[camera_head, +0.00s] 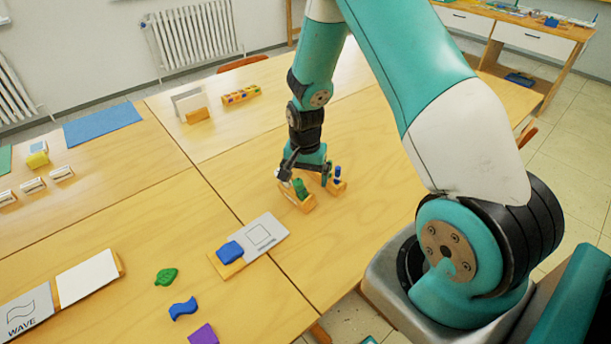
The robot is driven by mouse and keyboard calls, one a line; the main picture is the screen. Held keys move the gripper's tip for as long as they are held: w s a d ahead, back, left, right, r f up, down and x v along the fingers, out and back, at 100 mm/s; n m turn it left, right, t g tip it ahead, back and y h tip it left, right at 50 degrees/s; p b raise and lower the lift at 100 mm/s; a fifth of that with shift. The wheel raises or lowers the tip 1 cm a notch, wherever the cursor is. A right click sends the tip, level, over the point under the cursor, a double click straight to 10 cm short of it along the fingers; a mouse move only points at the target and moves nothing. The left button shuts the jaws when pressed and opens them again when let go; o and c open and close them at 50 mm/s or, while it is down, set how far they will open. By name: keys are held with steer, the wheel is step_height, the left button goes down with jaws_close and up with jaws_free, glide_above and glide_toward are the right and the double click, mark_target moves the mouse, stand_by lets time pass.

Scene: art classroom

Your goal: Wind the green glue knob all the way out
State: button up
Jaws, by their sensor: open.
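A green knob (300,188), likely the glue knob, stands upright on a small wooden holder (306,204) on the table. A small dark blue piece (338,174) stands at the right end of the same group. My gripper (305,177) points down over the holder, with its fingers apart. The green knob shows below and between the fingers. I cannot tell whether a finger touches it. The gripper partly hides the holder and whatever lies behind it.
A grey card with a blue block (230,251) lies in front-left of the holder. Green (166,277), blue (183,308) and purple (204,334) shapes lie nearer. A wooden rack with coloured pieces (241,95) stands behind. The table (375,200) right of the holder is clear.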

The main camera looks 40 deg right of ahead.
steer(key=shift+a, duration=1)
steer(key=shift+c, duration=0.3)
jaws_close()
steer(key=c, duration=1.6)
jaws_free()
steer(key=shift+c, duration=0.2)
steer(key=o, duration=1.7)
